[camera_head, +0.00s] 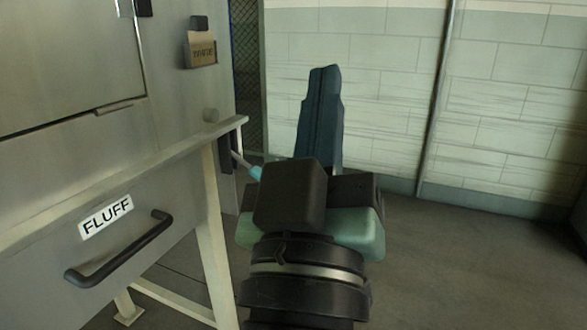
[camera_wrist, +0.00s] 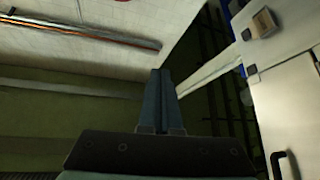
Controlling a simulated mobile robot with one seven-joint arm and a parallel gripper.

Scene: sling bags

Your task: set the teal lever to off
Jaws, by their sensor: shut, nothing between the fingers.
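The teal lever (camera_head: 256,173) shows in the head view as a short grey rod with a teal end. It slopes down to the right from a dark mount (camera_head: 226,153) at the end of the pale ledge. No on or off mark is readable. My gripper (camera_head: 324,69) points up, to the right of the lever, with its blue fingers together and empty. The lever's end appears close beside the gripper's dark body; I cannot tell whether they touch. In the wrist view my gripper (camera_wrist: 160,72) shows its fingers side by side, and I cannot make out the lever.
A metal cabinet (camera_head: 70,70) and a pale-framed unit with a FLUFF label (camera_head: 106,217) and black handle (camera_head: 118,248) fill the left. A small tan sign box (camera_head: 201,49) hangs above. Open floor (camera_head: 465,265) lies to the right, before a tiled wall (camera_head: 385,95).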

